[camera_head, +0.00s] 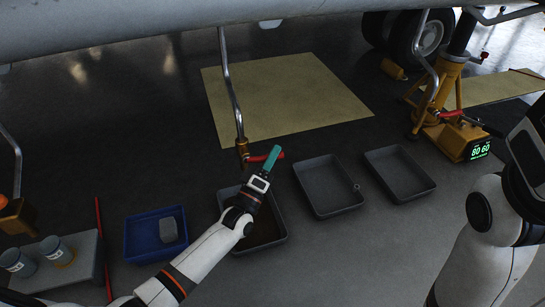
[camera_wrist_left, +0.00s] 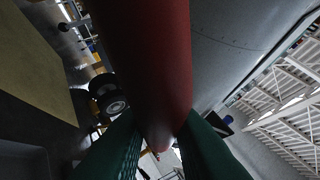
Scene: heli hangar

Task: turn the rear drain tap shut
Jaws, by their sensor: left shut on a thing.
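A drain tap with a brass body (camera_head: 242,147) hangs at the lower end of a bent metal pipe (camera_head: 230,85) under the aircraft belly. Its red lever (camera_head: 256,158) sticks out sideways to the right, across the line of the pipe. My left gripper (camera_head: 273,157), with teal fingers, is shut on this lever. In the left wrist view the red lever (camera_wrist_left: 150,60) runs between the green fingers. A second pipe at the right has another red lever (camera_head: 451,113) near a yellow jack. I cannot tell from the labels which is the rear one. My right gripper is outside the view.
A tray (camera_head: 281,238) with dark contents lies below my left gripper. Two grey trays (camera_head: 333,214) (camera_head: 410,199) stand to its right, a blue tray (camera_head: 129,240) to its left. A bench (camera_head: 85,275) with jars is at left. A yellow mat (camera_head: 285,95) lies behind.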

